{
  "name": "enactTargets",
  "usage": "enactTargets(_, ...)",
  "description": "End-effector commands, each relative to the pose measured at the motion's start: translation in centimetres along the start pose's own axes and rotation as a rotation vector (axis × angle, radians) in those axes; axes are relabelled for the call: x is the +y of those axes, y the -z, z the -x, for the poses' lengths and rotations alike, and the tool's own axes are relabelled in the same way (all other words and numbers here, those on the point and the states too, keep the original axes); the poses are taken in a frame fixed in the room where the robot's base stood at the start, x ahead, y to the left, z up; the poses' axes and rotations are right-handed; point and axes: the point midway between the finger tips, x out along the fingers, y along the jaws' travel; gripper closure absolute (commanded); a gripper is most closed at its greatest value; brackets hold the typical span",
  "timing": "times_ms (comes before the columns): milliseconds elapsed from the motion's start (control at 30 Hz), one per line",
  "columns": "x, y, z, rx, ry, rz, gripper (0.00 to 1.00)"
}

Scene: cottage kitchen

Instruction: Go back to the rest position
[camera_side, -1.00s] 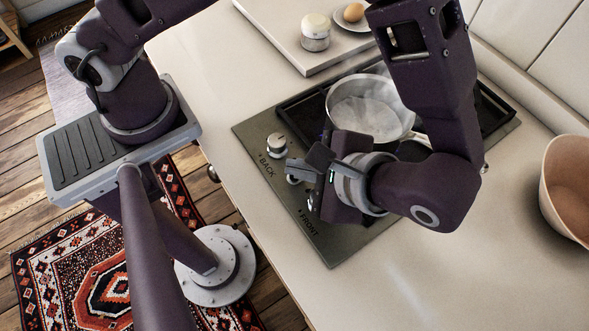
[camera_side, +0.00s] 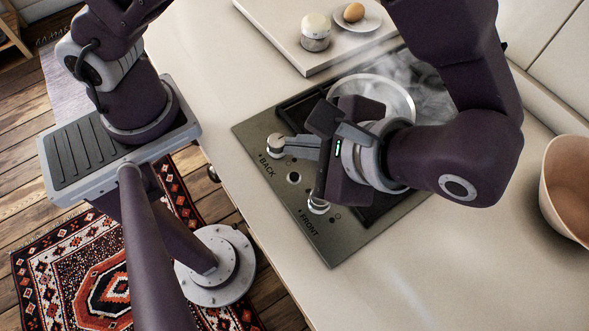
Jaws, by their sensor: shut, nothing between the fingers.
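My gripper (camera_side: 291,147) hangs over the left part of the dark hob (camera_side: 262,130), its fingers pointing left. The fingers are shut and empty. Their tips appear close to the BACK knob (camera_side: 275,143); I cannot tell whether they touch it or are above it. The FRONT knob (camera_side: 318,205) shows just below the gripper's body. The steaming pan (camera_side: 402,90) sits on the hob behind my gripper, which hides its near part; its handle is hidden.
A pale board (camera_side: 310,70) at the back holds a lidded jar (camera_side: 315,34) and a plate (camera_side: 369,20) with an egg (camera_side: 353,12). A terracotta bowl (camera_side: 562,190) stands at the right. The counter in front of the hob (camera_side: 400,280) is clear.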

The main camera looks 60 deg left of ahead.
Motion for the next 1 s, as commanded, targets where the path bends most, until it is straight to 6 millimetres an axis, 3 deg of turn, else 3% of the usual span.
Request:
enactTargets(233,-0.2,0.0,0.1,0.003,-0.006,0.003,1.0)
enactTargets(367,-3.9,-1.2,0.9,0.058,-0.12,0.055,1.0)
enactTargets(500,-10.6,-5.0,1.0,0.218,-0.351,0.192,1.0)
enactTargets(633,-14.6,-9.1,-0.2,0.418,-0.509,0.362,1.0)
enactTargets(800,-16.5,-13.1,-2.1,0.679,-0.587,0.59,1.0)
enactTargets(1000,-16.8,-14.5,-3.2,0.833,-0.576,0.723,1.0)
